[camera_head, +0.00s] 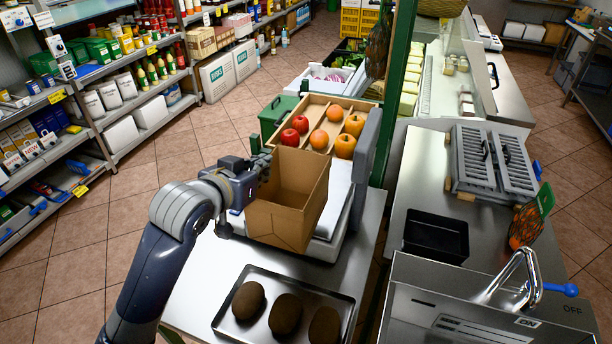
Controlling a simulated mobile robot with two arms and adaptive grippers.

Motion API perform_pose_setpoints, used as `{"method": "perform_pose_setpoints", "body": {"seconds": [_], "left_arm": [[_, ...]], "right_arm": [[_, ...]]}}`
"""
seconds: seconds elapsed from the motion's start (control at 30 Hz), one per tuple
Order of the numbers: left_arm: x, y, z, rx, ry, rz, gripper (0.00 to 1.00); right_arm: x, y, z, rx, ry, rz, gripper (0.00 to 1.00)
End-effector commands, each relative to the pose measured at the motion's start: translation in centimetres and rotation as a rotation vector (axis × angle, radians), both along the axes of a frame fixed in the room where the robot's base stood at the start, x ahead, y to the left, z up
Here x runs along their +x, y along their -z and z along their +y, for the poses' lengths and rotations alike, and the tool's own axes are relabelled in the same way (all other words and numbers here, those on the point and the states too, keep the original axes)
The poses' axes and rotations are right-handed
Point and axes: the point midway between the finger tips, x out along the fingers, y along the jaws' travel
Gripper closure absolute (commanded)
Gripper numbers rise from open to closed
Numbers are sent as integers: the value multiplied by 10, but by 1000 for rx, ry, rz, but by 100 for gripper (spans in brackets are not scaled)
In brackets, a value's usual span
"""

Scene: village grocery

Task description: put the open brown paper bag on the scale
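The open brown paper bag (288,208) is upright, its open top facing up, in the middle of the head view. It overlaps the left part of the scale (338,187), a pale, flat weighing plate with a grey upright at its right. Whether the bag's base rests on the plate or is slightly above it cannot be told. My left gripper (257,180) is at the bag's left side, by its upper edge, and seems to touch it. Its fingertips are partly hidden, so its grip is unclear. My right gripper is not in view.
A wooden crate (262,135) with apples and oranges stands behind the bag. A metal tray (262,333) with three brown loaves lies in front. A green post (392,95) rises to the right. The right counter holds a black tray (436,238) and a grey slatted box (490,160).

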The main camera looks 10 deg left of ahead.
Motion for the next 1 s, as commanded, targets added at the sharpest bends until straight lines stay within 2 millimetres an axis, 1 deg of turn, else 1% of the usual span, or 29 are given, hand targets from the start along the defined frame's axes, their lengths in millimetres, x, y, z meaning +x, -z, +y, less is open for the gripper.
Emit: {"method": "perform_pose_setpoints", "body": {"seconds": [0.07,0.17,0.3,0.4,0.57,0.7,0.83,1.0], "left_arm": [[5,-1,-2,0,2,1,100],[20,-1,-5,-2,2,1,100],[53,1,-9,-2,2,1,100],[76,3,-11,-2,2,1,100],[110,7,-15,-1,4,1,100],[137,10,-18,-1,4,1,100],[153,13,-20,-2,4,0,100],[159,17,-20,0,4,1,100]], "right_arm": [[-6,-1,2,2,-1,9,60],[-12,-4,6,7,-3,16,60],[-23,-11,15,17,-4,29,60],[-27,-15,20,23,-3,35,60],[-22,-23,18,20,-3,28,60],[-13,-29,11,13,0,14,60],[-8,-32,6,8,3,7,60],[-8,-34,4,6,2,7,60]]}}
